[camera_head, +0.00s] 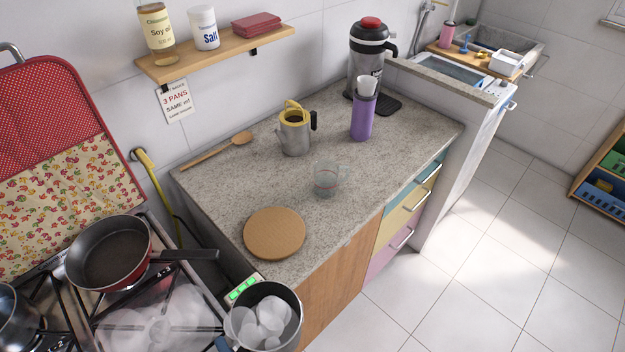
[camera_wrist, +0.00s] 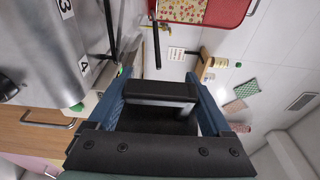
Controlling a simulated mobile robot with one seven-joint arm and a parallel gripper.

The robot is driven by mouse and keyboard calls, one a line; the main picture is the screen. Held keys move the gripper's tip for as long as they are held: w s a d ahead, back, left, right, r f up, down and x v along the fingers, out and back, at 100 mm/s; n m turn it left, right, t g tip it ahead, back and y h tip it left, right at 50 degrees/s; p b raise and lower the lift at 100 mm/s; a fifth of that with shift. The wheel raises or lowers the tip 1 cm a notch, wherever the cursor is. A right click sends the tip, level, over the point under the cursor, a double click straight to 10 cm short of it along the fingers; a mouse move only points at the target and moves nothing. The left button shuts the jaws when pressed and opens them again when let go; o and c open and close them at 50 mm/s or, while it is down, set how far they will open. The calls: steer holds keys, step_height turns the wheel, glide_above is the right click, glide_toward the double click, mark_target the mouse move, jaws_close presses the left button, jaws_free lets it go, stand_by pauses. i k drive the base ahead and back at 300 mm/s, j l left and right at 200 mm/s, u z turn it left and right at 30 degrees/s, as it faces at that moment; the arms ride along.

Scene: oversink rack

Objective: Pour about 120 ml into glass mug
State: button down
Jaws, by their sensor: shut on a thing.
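My gripper (camera_wrist: 160,95) has blue fingers closed on a black handle (camera_wrist: 158,90) in the wrist view. A dark-rimmed metal pot (camera_head: 298,318) with pale round shapes inside is at the bottom of the head view. A blue part of my gripper shows at its left side, so the handle appears to be the pot's. The fingertips' contact is hidden in the head view.
A round cork mat (camera_head: 274,233) lies left of the mug. A metal jug (camera_head: 295,135), purple bottle (camera_head: 362,118), large flask (camera_head: 368,62) and wooden spoon (camera_head: 238,139) are farther back. A frying pan (camera_head: 110,252) is on the stove. Counter around the mug is clear.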

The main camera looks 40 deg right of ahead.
mark_target(326, 171)
steer(key=i+l+u, duration=0.25)
steer(key=l, duration=0.35)
steer(key=l+u, duration=0.25)
steer(key=l, duration=0.3)
steer(key=l+u, duration=0.25)
steer(key=l, duration=0.4)
steer(key=i, duration=0.1)
